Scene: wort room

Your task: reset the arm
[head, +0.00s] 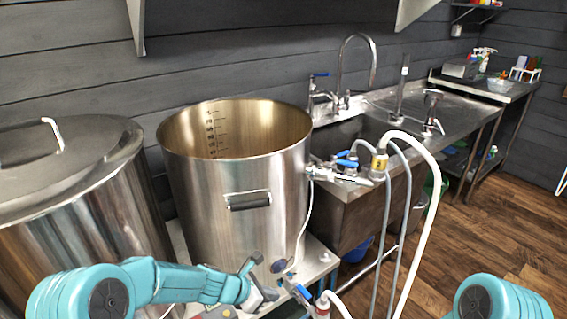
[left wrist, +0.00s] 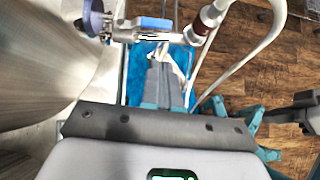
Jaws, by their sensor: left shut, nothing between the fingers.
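My left arm comes in from the lower left in the head view. Its left gripper (head: 262,283) is shut and empty, low in front of the open steel kettle (head: 235,185), near the valve at its base. In the left wrist view the kettle's curved wall (left wrist: 45,65) fills the left side, and a valve with a blue handle (left wrist: 152,23) is at the top. Only a teal part of my right arm shows at the lower right of the head view; its gripper is out of frame.
A lidded steel vessel (head: 75,195) stands left of the kettle. A steel sink (head: 345,140) with taps is behind right. Hoses, one thick and white (head: 425,210), hang right of the kettle. Wooden floor (head: 480,240) is open at the right.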

